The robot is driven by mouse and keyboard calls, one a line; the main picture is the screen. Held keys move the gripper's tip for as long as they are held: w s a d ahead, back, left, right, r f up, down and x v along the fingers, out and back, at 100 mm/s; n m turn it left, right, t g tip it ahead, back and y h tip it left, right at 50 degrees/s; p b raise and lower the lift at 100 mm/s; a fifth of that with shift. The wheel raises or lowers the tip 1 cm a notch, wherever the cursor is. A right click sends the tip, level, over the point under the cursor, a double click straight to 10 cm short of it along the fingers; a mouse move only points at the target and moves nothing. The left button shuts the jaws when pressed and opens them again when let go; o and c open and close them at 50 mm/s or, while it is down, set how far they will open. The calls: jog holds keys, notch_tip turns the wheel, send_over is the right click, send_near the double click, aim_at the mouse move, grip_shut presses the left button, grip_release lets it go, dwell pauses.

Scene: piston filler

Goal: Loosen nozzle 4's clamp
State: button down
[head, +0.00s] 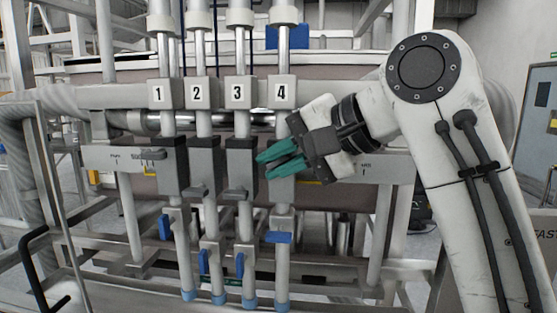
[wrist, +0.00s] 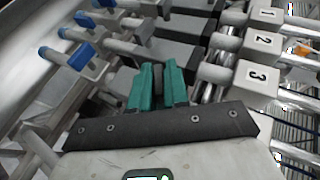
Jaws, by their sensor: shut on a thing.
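Nozzle 4 is the rightmost vertical pipe, under the block labelled 4 (head: 281,93) in the head view. My gripper (head: 266,164), with green fingers, reaches in from the right in front of this clamp. The wrist view shows the fingers (wrist: 157,72) shut on a narrow dark grey piece, which I take as nozzle 4's clamp handle. Most of that handle is hidden between the fingers, so its angle is unclear.
The clamp of nozzle 3 (head: 240,163) stands close to the left of my fingers, with nozzle 2's clamp (head: 205,168) and nozzle 1's clamp (head: 172,167) beyond it. A blue valve handle (head: 279,237) lies below on nozzle 4's pipe. A horizontal rail (head: 396,168) runs behind.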

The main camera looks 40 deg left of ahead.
jog(key=n+t+h, duration=0.1)
jog(key=t+h, duration=0.1)
jog(key=h, duration=0.3)
jog(key=n+t+h, duration=0.1)
jog(key=t+h, duration=0.1)
jog(key=h, duration=0.1)
jog(key=shift+t+h, duration=0.4)
jog(key=shift+h, duration=0.6)
jog(key=shift+f+n, duration=0.1)
jog(key=shift+n, duration=0.2)
jog(key=c, duration=1.2)
grip_release()
